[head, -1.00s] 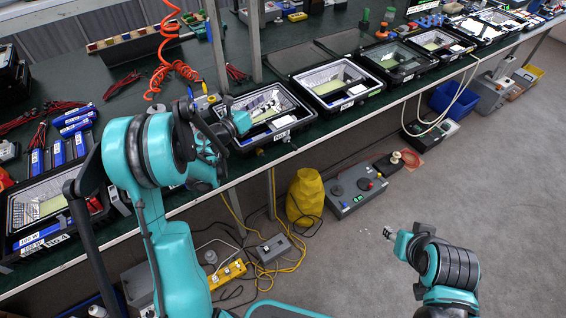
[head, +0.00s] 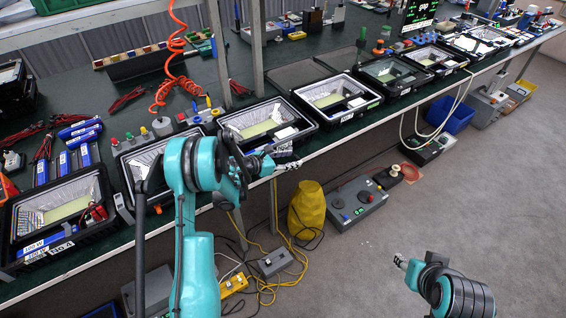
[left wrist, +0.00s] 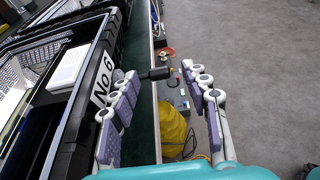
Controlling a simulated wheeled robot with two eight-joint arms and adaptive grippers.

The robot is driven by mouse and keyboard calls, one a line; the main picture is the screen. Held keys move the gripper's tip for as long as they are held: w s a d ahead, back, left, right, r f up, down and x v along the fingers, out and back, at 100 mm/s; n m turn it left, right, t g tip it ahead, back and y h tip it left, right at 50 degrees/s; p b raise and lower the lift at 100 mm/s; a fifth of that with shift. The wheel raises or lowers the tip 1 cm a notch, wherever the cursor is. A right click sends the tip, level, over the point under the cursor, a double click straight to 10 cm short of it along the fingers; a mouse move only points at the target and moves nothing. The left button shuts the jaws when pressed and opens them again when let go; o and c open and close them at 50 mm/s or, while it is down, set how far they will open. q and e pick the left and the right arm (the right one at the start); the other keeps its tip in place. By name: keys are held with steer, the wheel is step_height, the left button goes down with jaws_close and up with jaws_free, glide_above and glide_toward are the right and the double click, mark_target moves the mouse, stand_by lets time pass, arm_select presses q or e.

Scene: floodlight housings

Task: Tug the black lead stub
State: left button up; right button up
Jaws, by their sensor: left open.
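The black lead stub (left wrist: 156,73) shows in the left wrist view, sticking out from the front of the black floodlight housing marked No. 6 (left wrist: 88,98), over the table's front edge. My left gripper (left wrist: 160,75) is open and empty. Its fingertips appear on either side of the stub, with a clear gap to the right finger; depth is hard to judge. In the head view my left gripper (head: 286,160) is in front of a housing (head: 234,126), at the table edge, and hides the stub. My right gripper (head: 399,261) is over the floor, too small to read.
More open housings, including one to the right (head: 368,103), line the green table (head: 130,100). A yellow sack (head: 306,208), a grey control box (head: 358,204) and yellow cables lie on the floor below. Open floor (head: 480,190) is free on the right.

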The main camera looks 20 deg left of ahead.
arm_select(q)
steer(key=shift+w+d+f, duration=0.1)
steer(key=shift+w+d, duration=0.1)
steer(key=shift+w, duration=0.05)
jaws_close()
stand_by(0.8)
steer(key=shift+c, duration=0.2)
jaws_free()
steer(key=shift+d, duration=0.1)
